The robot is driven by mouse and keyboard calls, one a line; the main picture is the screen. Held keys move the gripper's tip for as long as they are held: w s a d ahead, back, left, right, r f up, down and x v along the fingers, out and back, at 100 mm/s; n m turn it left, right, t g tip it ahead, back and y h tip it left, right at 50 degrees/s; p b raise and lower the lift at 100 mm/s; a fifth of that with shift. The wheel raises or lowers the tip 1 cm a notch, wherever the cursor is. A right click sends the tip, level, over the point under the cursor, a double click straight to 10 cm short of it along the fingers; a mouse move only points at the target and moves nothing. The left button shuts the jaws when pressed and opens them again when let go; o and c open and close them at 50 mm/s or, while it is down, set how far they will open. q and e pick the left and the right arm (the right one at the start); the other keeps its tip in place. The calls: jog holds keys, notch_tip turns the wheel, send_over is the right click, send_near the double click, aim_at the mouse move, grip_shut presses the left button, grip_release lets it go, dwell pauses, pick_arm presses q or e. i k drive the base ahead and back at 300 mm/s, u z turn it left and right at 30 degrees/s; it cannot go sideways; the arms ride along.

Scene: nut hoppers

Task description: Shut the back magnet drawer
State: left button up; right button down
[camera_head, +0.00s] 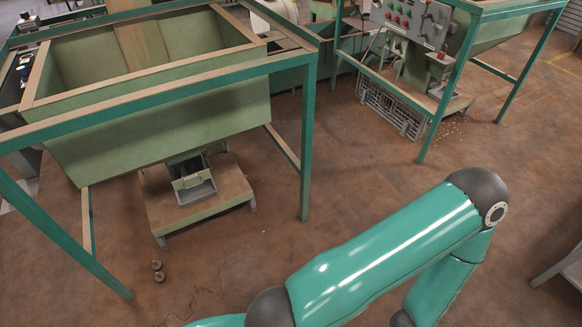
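A large green hopper (160,110) hangs in a teal frame at the left. Under its outlet, a small open metal tray or drawer (195,190) juts forward above a low platform (225,187). I cannot tell whether this is the back magnet drawer. A second hopper (497,32) stands at the back right, with no drawer that I can make out. One of my teal arms (385,250) arches across the lower right, well in front of the hoppers. Neither of my grippers shows.
A control panel (412,20) with buttons and a grey metal crate (390,108) are at the back. The brown floor in the middle is clear.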

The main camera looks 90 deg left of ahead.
aim_at(191, 177)
jog(key=z, duration=0.6)
jog(key=i, duration=0.2)
jog(key=u, duration=2.95)
jog(key=i, duration=0.25)
jog(key=u, duration=1.95)
jog(key=k, duration=0.6)
jog(key=u, duration=0.35)
jog(key=i, duration=1.8)
jog(key=z, duration=0.45)
